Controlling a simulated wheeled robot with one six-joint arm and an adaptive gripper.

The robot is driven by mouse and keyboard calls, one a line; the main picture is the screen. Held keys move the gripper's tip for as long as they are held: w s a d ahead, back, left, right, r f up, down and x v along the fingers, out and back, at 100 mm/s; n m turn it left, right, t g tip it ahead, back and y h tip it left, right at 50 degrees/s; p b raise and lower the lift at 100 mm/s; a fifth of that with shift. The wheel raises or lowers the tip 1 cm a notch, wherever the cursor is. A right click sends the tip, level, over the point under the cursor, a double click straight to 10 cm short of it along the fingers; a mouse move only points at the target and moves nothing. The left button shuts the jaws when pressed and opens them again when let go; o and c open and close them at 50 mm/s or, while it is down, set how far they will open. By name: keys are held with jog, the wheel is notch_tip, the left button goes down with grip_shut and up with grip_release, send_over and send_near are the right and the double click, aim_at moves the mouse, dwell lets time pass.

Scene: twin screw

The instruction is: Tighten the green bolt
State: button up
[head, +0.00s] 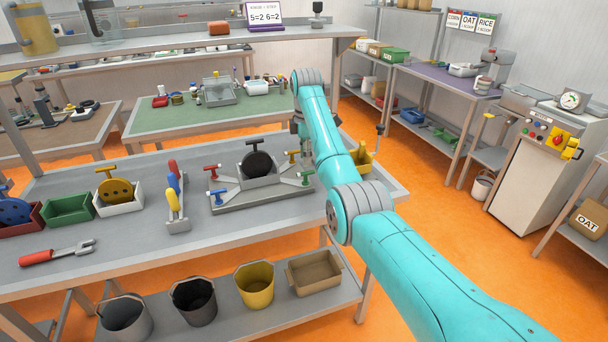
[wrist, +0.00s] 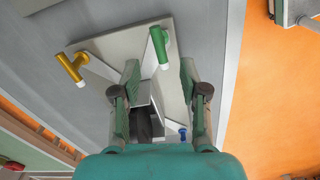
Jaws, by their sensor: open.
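The green bolt (head: 306,177) is a T-handled bolt at the right front corner of a grey fixture plate (head: 240,203). In the wrist view the green bolt (wrist: 159,45) appears beyond the gap between my fingertips, with its lower part level with them. My gripper (wrist: 160,70) is open, with a finger on either side of that gap. I cannot tell whether either finger touches the bolt. A yellow bolt (wrist: 70,67) lies left of my fingers, and a blue bolt (wrist: 183,132) is partly hidden beside the right finger. In the head view my arm hides the gripper's fingertips.
A black disc (head: 258,163) stands in a block at the fixture's middle. A red bolt (head: 213,168) is at its left. A rack with red, blue and yellow handles (head: 177,222) stands left of the plate. A red-handled wrench (head: 58,252) lies at the front left.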

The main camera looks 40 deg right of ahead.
aim_at(306, 173)
notch_tip(306, 173, down, 8)
jog(key=shift+r, duration=0.2)
